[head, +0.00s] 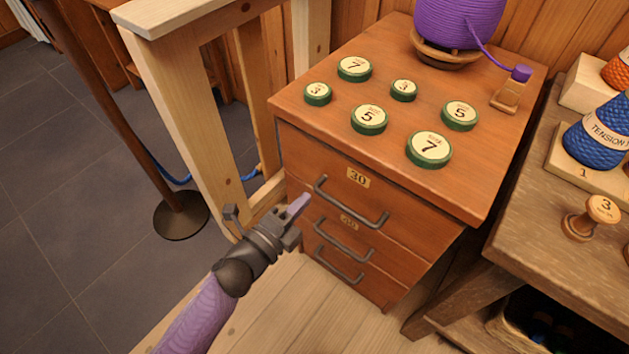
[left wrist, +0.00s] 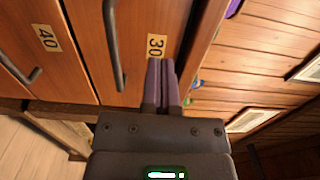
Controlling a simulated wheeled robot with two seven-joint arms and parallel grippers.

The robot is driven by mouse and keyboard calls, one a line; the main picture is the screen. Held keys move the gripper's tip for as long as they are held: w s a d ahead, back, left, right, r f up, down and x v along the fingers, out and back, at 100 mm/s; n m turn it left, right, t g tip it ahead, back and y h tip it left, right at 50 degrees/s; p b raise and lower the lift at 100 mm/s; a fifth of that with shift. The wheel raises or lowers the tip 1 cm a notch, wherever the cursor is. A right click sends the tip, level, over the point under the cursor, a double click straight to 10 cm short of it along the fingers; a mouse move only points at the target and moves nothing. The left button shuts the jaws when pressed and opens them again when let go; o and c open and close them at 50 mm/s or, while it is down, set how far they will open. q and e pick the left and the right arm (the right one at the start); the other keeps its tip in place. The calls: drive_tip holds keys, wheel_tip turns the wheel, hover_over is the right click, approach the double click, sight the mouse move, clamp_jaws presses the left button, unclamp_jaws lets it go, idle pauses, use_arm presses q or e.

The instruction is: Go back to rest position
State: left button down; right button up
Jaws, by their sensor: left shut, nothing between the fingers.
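My left gripper (head: 300,204) is shut and empty in front of the wooden drawer cabinet (head: 287,98), near the left end of its top drawer. It also shows in the left wrist view (left wrist: 161,62), its two purple fingers together near the label marked 30 (left wrist: 156,46). The top drawer (head: 320,165) has a dark bar handle (head: 352,208); lower drawers below it have handles too. All the drawers look closed. My right gripper is not in either view.
A wooden railing (head: 185,80) and a post base (head: 181,215) stand left. A workbench (head: 540,225) with a blue cone (head: 597,135) stands right.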

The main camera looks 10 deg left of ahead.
use_arm(q)
drive_tip(key=s+a+f+n+g+y+p, duration=0.45)
drive_tip(key=s+f+n, duration=0.3)
drive_tip(key=s, duration=0.25)
drive_tip(key=s+a+f+n+g+y+p, duration=0.3)
drive_tip(key=s+a+f+n, duration=0.3)
drive_tip(key=s+f, duration=0.3)
drive_tip(key=s+a+f+n+g+y+p, duration=0.1)
drive_tip(key=s+n+g, duration=0.3)
drive_tip(key=s, duration=0.8)
drive_tip(key=s+a+f+n+g+y+p, duration=0.1)
drive_tip(key=s+n+g, duration=0.3)
drive_tip(key=s, duration=0.8)
drive_tip(key=shift+s+a+g+p, duration=0.2)
drive_tip(key=shift+a+g+p, duration=0.15)
drive_tip(key=shift+a+p, duration=0.35)
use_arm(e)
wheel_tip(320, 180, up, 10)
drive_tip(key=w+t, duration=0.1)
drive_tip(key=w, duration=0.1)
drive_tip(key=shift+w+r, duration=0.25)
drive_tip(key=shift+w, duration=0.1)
use_arm(q)
drive_tip(key=shift+a, duration=0.1)
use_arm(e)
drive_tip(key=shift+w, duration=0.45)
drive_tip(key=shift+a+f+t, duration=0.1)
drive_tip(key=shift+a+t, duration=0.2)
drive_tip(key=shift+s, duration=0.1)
